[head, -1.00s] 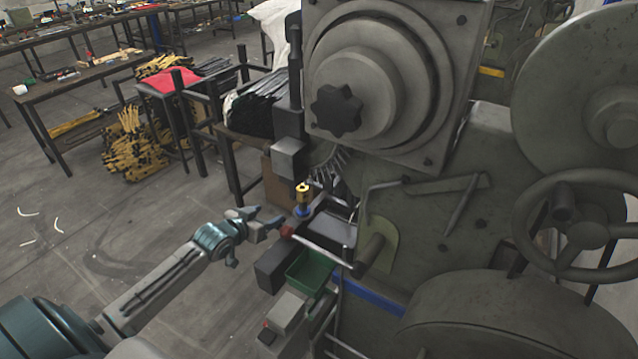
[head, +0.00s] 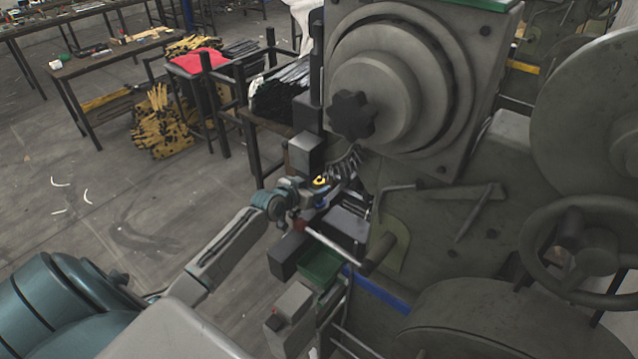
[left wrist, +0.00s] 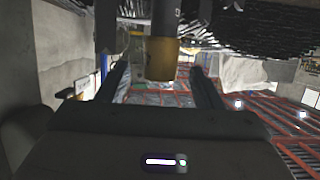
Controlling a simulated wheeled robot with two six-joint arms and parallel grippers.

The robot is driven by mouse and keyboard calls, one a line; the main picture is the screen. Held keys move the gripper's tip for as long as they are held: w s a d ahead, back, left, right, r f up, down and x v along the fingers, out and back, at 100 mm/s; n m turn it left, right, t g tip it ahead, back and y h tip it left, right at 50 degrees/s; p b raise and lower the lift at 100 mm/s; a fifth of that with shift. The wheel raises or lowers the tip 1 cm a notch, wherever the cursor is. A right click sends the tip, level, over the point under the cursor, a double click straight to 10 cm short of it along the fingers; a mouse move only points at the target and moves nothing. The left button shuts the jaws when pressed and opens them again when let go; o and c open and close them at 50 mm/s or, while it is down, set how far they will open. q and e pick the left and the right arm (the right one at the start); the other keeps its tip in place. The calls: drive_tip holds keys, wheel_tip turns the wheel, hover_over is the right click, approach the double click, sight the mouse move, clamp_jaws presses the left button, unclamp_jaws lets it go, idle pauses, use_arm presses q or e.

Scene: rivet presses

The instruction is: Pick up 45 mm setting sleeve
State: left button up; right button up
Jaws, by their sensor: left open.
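The setting sleeve, a brass-coloured cylinder, shows at the press's work point as a small gold ring (head: 320,181), partly hidden by my left gripper (head: 312,190). In the left wrist view the brass cylinder (left wrist: 161,60) sits just under a grey cylindrical part, between and beyond the two dark fingers. My left gripper is open, with a gap on both sides of the cylinder in that view. I cannot tell how deep the cylinder lies between the fingers. My right gripper is not in view.
The large grey press (head: 430,130) fills the right side. A red-knobbed lever (head: 335,243), a green bin (head: 320,266) and a grey switch box (head: 289,318) lie just below the work point. A table with red cloth (head: 196,62) stands behind. Open floor lies to the left.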

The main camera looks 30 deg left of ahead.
sight(315, 185)
use_arm(q)
drive_tip(key=shift+x, duration=1.1)
drive_tip(key=shift+w+f, duration=0.15)
drive_tip(key=shift+w, duration=0.15)
drive_tip(key=c, duration=1.3)
clamp_jaws()
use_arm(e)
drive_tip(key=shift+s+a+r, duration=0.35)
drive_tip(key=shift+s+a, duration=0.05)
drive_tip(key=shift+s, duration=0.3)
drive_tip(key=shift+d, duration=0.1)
